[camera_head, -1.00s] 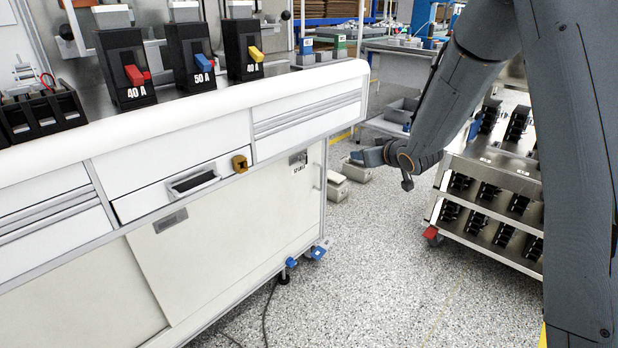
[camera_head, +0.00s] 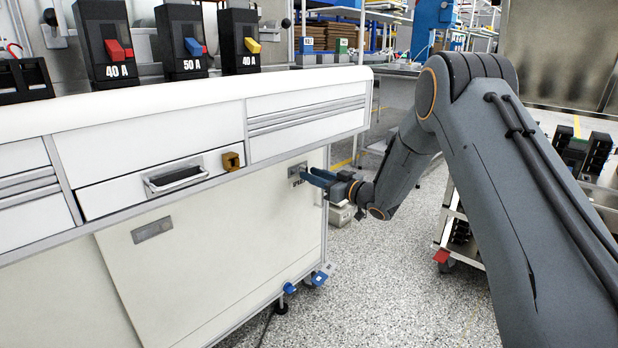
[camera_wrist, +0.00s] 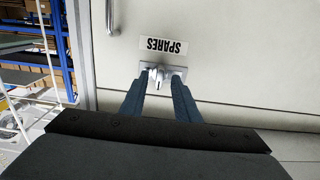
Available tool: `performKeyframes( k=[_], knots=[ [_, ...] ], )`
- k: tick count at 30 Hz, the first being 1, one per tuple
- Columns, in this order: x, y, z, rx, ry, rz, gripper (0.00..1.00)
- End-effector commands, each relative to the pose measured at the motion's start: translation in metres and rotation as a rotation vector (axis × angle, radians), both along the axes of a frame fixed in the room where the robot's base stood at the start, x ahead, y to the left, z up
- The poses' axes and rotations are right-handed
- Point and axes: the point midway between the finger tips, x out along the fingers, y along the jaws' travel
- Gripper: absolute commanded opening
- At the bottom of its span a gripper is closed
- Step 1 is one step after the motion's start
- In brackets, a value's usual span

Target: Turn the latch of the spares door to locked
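The white spares door (camera_head: 225,235) is the front panel of the bench cabinet, and it fills much of the wrist view (camera_wrist: 240,60). Its SPARES label (camera_wrist: 163,45) appears upside down there. Beside the label is the small metal latch (camera_wrist: 158,74) on a square plate, with a short knob. My gripper (camera_wrist: 158,84) is open, its two blue-grey fingers on either side of the latch, tips close to the plate. Whether they touch the knob, I cannot tell. In the head view my gripper (camera_head: 314,177) is at the door's upper right and partly hides the latch and label.
A vertical door handle (camera_wrist: 113,14) is near the door's edge. The bench top (camera_head: 200,98) overhangs the door. Floor (camera_head: 400,285) lies open to the right.

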Motion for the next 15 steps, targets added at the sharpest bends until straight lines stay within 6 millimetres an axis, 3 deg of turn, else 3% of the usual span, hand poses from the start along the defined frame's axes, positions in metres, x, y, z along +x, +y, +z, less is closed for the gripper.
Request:
performKeyframes(
  k=[6, 15],
  knots=[
    [0.012, 0.015, 0.0, 0.0, -0.001, -0.001, 0.29],
    [0.013, 0.017, 0.0, 0.0, 0.0, -0.002, 0.29]
  ],
)
